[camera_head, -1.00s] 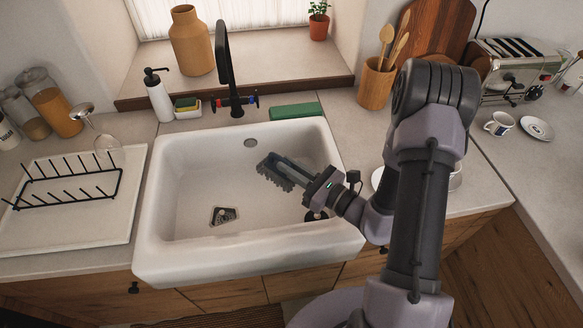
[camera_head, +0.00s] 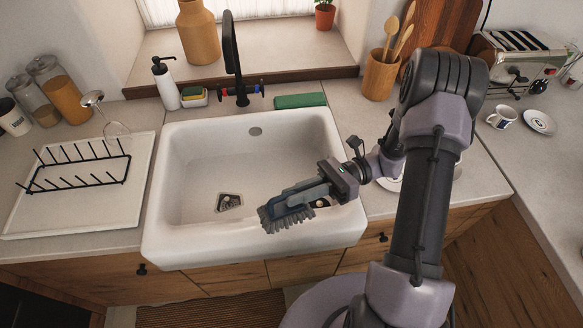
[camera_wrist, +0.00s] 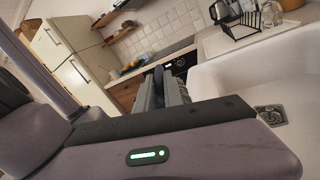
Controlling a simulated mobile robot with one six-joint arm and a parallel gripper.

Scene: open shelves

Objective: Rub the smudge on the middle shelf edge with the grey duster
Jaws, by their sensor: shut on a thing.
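My gripper (camera_head: 306,192) is shut on a grey bristled brush (camera_head: 286,219), which may be the grey duster. The brush has a blue-grey body and its bristles face down and left. In the head view it overlaps the front rim of the white sink (camera_head: 180,240); I cannot tell if it touches the rim. In the wrist view the grey fingers (camera_wrist: 163,92) have a dark blue part between them. Wooden open shelves (camera_wrist: 108,18) show small at the top of the wrist view. No smudge can be made out on them.
A black tap (camera_head: 232,55), soap bottle (camera_head: 165,85) and green block (camera_head: 300,101) stand behind the sink. A utensil pot (camera_head: 380,75), cup (camera_head: 502,117) and toaster (camera_head: 520,60) are at right. The basin is largely clear.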

